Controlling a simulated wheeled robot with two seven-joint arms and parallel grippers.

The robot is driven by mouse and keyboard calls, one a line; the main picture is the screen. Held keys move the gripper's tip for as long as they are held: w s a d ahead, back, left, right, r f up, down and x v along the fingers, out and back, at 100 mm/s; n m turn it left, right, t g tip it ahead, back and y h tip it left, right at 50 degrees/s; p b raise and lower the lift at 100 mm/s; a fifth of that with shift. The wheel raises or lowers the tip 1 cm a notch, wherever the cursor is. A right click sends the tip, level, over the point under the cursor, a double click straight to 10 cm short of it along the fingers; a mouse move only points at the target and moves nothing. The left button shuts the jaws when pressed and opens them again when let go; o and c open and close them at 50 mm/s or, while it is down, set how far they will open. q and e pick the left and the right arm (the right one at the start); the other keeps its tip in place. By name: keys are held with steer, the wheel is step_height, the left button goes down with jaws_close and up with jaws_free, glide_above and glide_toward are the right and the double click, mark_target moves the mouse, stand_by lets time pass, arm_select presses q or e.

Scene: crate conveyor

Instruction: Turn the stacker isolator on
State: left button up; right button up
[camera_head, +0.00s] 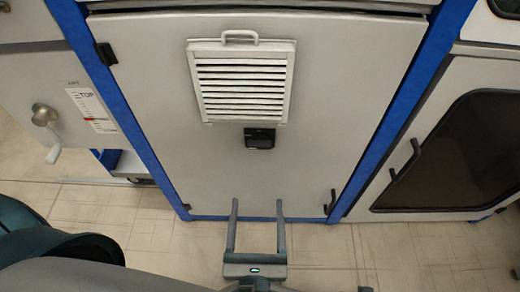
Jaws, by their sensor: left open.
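No part that I can surely name as the stacker isolator shows. A small black fitting (259,138), perhaps a latch or switch, sits on the grey cabinet panel (160,120) just below a white louvred vent (243,80). At the left, a metal crank handle (46,118) sticks out of a pale panel beside a label (91,110) reading about "STOP". My left gripper (257,206) is open and empty. Its two fingers point up the picture, in front of the cabinet's bottom edge and below the black fitting. My right gripper cannot be made out.
Blue frame posts (398,110) flank the cabinet. At the right stands a grey door with a dark window (453,150) and a black handle (406,160). Tiled floor (180,237) lies clear in front of the cabinet. Small dark pieces at the lower right edge are unclear.

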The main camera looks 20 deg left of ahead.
mark_target(259, 148)
arm_select(q)
steer(key=shift+w, duration=0.15)
steer(key=p+x, duration=0.3)
steer(key=x, duration=1.4)
steer(key=shift+w+f, duration=0.1)
arm_select(e)
step_height(259, 148, down, 9)
steer(key=shift+s+d, duration=0.2)
steer(key=shift+s, duration=0.15)
arm_select(q)
steer(key=c, duration=1.1)
